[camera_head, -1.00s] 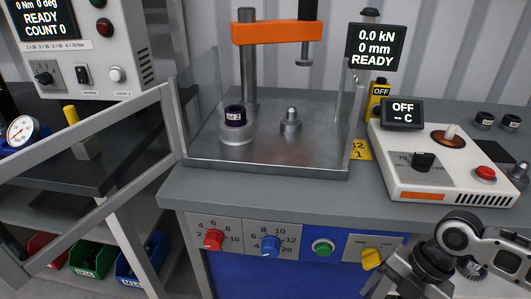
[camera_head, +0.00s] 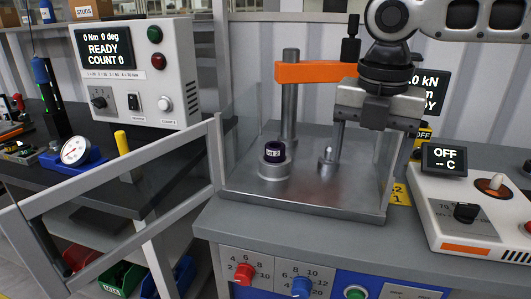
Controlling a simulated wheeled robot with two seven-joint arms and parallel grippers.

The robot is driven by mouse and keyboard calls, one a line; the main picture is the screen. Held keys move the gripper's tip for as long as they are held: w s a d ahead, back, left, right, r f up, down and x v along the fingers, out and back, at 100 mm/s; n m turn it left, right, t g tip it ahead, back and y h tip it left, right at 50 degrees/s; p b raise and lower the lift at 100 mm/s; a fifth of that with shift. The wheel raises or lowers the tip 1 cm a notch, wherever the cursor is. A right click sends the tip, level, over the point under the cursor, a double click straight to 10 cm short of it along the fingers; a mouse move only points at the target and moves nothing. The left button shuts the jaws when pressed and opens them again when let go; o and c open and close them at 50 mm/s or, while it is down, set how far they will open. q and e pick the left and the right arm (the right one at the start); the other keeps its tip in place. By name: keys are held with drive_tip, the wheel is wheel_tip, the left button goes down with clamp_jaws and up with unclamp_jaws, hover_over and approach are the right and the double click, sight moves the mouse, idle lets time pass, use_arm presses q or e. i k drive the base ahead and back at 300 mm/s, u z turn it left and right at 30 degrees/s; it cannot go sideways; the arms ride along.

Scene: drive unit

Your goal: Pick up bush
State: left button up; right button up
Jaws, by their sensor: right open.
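The bush, a small dark purple ring with a white label (camera_head: 270,151), sits upright on a round metal seat (camera_head: 275,168) on the left of the press base in the head view. My right gripper (camera_head: 378,122) is open and empty. It comes in from the upper right, in front of the press's right side, up and to the right of the bush and apart from it. It hides part of the press and its readout. My left gripper is not in view.
The press has an orange arm (camera_head: 308,72), a metal base (camera_head: 300,200) and clear side guards (camera_head: 236,140). A metal post with a pin (camera_head: 327,160) stands right of the bush. A heater unit (camera_head: 475,225) is at right; a torque console (camera_head: 135,75) is at left.

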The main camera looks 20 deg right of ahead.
sight(274, 151)
drive_tip(key=i, duration=1)
